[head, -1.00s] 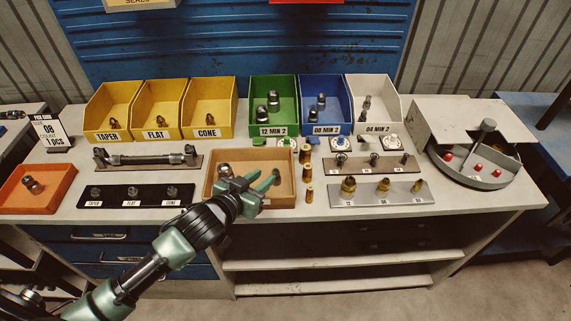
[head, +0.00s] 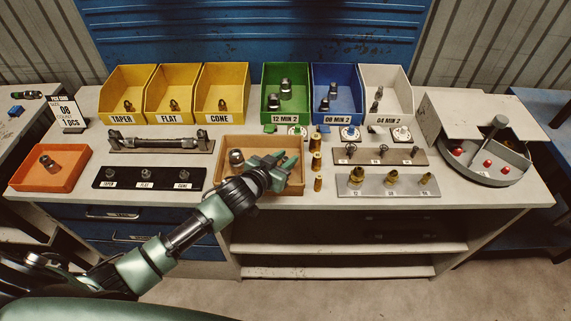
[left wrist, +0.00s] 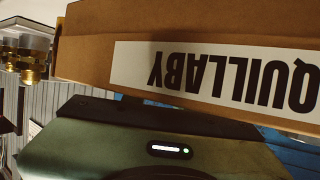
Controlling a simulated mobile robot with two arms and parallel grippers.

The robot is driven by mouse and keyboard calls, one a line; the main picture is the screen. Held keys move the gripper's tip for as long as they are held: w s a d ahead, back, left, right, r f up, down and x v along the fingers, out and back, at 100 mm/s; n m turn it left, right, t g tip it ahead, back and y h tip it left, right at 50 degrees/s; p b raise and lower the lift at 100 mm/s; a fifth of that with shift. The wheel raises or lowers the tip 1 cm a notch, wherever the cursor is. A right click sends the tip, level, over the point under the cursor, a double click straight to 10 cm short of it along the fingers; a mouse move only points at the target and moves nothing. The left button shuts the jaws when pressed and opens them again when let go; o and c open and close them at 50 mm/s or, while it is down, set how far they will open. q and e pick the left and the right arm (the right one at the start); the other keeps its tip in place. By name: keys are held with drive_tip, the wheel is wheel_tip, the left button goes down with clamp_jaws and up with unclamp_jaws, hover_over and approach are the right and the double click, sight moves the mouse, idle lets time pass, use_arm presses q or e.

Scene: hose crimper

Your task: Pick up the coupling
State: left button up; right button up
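My right gripper is out of view.
Yellow bins (head: 174,82), a green bin (head: 285,75), a blue bin and a white bin stand behind. Brass pieces (head: 317,162) stand close right of the box. A black fitting rack (head: 150,180) lies left. A round tray (head: 488,170) stands far right.

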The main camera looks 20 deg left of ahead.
sight(285, 158)
use_arm(q)
clamp_jaws()
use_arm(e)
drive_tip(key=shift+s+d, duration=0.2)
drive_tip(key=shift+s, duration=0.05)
